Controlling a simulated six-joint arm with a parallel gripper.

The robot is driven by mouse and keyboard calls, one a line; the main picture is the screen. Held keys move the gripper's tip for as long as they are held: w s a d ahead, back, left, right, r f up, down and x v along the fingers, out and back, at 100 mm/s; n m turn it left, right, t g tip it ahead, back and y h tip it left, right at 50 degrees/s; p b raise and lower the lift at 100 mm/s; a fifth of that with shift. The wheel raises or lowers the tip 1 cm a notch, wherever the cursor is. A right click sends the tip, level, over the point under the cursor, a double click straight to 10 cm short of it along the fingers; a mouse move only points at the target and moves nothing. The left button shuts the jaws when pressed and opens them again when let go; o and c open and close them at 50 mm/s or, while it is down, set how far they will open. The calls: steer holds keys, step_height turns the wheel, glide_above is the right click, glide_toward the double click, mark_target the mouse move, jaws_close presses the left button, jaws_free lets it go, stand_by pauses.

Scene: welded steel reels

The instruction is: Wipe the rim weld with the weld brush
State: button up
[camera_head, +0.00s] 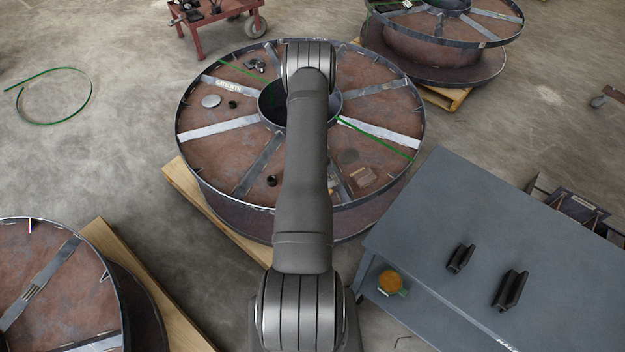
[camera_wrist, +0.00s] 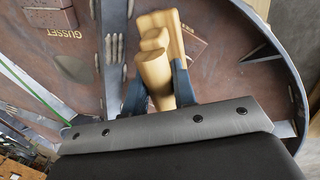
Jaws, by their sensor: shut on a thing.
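The large welded reel (camera_head: 205,158) lies flat on a wooden pallet in the middle of the head view, with a raised steel rim (camera_head: 421,112). In the wrist view the rim (camera_wrist: 285,55) curves down the right side. My gripper (camera_wrist: 160,90) has blue fingers and is shut on the weld brush (camera_wrist: 154,70), whose tan wooden body shows between them. The brush is above the reel's face, near the rim. Its bristles are hidden, so I cannot tell whether it touches the weld. In the head view my arm hides the gripper and brush.
A marked gusset plate (camera_wrist: 50,14) lies on the reel, along with a round disc (camera_head: 211,101), dark nuts and a shackle (camera_head: 255,66). A grey bench (camera_head: 480,220) with two dark blocks stands at the right. Other reels are at lower left and top right.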

steer(key=d, duration=0.4)
steer(key=shift+w, duration=0.15)
steer(key=shift+s+a, duration=0.15)
steer(key=shift+a, duration=1.75)
steer(key=shift+s+a, duration=0.1)
steer(key=shift+a, duration=1.75)
steer(key=shift+r, duration=4.05)
steer(key=s+a+r+m, duration=0.2)
steer(key=r+m, duration=0.1)
steer(key=r, duration=0.2)
steer(key=s+a+r+m+g, duration=0.1)
steer(key=s+r+m, duration=0.1)
steer(key=r, duration=0.4)
steer(key=s+a+r+m, duration=0.2)
steer(key=r+m, duration=0.2)
steer(key=r, duration=0.1)
steer(key=shift+s+a+r+g+h, duration=0.1)
steer(key=shift+a+r+g+h, duration=0.15)
steer(key=shift+a+g+h, duration=0.1)
